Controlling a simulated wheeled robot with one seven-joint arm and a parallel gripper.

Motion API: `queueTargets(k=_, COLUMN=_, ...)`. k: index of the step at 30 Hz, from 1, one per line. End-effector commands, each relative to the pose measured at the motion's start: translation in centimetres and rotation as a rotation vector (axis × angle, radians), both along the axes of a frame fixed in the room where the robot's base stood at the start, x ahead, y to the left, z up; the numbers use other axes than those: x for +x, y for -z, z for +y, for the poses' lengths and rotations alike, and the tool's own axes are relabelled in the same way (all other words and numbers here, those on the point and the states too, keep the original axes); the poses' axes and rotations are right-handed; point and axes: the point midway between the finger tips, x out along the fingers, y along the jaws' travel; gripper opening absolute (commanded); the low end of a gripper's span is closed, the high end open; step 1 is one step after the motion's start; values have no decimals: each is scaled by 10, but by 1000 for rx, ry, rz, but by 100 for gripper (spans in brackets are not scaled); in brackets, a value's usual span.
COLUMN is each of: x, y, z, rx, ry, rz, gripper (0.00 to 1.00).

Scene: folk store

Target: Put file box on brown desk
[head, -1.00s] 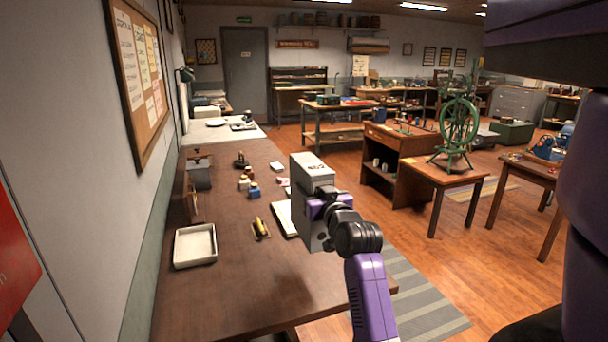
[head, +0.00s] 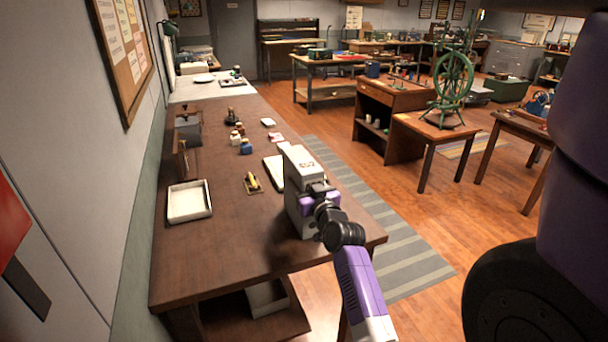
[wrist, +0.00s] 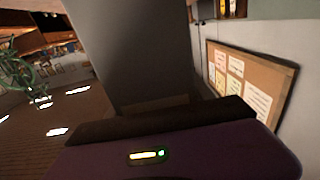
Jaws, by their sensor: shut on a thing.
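The file box (head: 298,190) is a light grey upright box with a small dark marking near its top. My gripper (head: 318,196) is shut on its right side in the head view. The box is at the right part of the brown desk (head: 235,245); I cannot tell whether its bottom touches the desktop or is just above it. In the wrist view the box (wrist: 145,50) is a large dark grey surface close in front of the gripper, hiding much of the room. The fingertips are hidden there.
On the desk are a white tray (head: 190,201), a yellow tool (head: 252,183), small jars (head: 240,140), and a white pad (head: 272,170) just beyond the box. The desk's front left area is clear. A wooden table with a green spinning wheel (head: 455,85) stands to the right.

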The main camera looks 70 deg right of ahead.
Motion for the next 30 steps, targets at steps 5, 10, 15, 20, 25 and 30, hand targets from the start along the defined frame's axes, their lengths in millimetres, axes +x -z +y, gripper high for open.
queueTargets(k=5, x=0, y=-1, z=-1, rx=-8, ry=1, rz=-8, gripper=0)
queueTargets(k=10, x=0, y=-1, z=-1, rx=-8, ry=2, rz=-6, gripper=0)
queueTargets(k=15, x=0, y=4, z=0, rx=0, ry=0, rz=-1, gripper=78)
queueTargets(k=20, x=0, y=4, z=0, rx=0, ry=0, rz=-1, gripper=82)
queueTargets(k=25, x=0, y=4, z=0, rx=0, ry=0, rz=-1, gripper=82)
queueTargets(k=30, x=-7, y=6, z=8, rx=2, ry=0, rz=-1, gripper=82)
